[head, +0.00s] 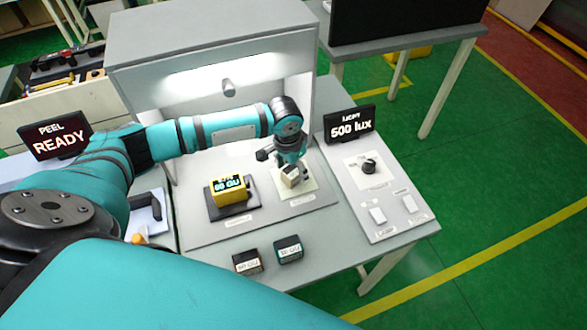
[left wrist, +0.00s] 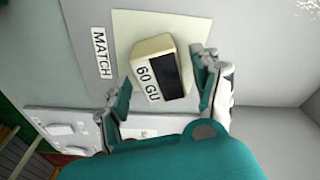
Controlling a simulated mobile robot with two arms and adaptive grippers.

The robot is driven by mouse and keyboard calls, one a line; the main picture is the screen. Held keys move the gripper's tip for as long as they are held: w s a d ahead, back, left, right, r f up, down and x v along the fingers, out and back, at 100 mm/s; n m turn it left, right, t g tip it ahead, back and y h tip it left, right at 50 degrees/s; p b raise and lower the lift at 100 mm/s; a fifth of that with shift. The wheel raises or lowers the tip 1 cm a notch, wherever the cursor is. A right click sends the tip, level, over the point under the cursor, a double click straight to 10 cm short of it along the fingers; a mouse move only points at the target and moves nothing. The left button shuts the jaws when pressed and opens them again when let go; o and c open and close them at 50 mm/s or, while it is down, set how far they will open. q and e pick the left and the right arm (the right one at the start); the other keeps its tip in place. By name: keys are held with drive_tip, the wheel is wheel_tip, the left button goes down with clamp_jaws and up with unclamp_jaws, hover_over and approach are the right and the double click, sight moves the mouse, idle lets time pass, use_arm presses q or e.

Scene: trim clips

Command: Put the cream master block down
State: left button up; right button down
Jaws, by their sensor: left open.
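The cream master block (head: 290,180) sits on a pale square pad (head: 309,184) inside the lit booth. In the left wrist view the block (left wrist: 148,55) shows a "60 GU" label and a dark face, and it lies turned on the cream pad (left wrist: 190,22) beside a "MATCH" label. My left gripper (head: 288,168) is just above the block. In the left wrist view its fingers (left wrist: 160,90) stand apart on either side of the block, with a gap at the left finger. The right gripper is not in view.
A yellow meter (head: 229,190) with a lit display stands on a dark pad left of the block. Two small labelled blocks, one dark (head: 247,262) and one green-sided (head: 288,249), sit at the table's front. A control panel with a knob (head: 369,166) is at right.

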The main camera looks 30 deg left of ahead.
sight(289, 173)
use_arm(q)
wheel_tip(289, 173, up, 12)
drive_tip(key=s+b, duration=0.1)
drive_tip(key=b, duration=0.1)
drive_tip(key=shift+s+a+f, duration=0.15)
drive_tip(key=shift+a+f, duration=0.1)
drive_tip(key=shift+f, duration=0.1)
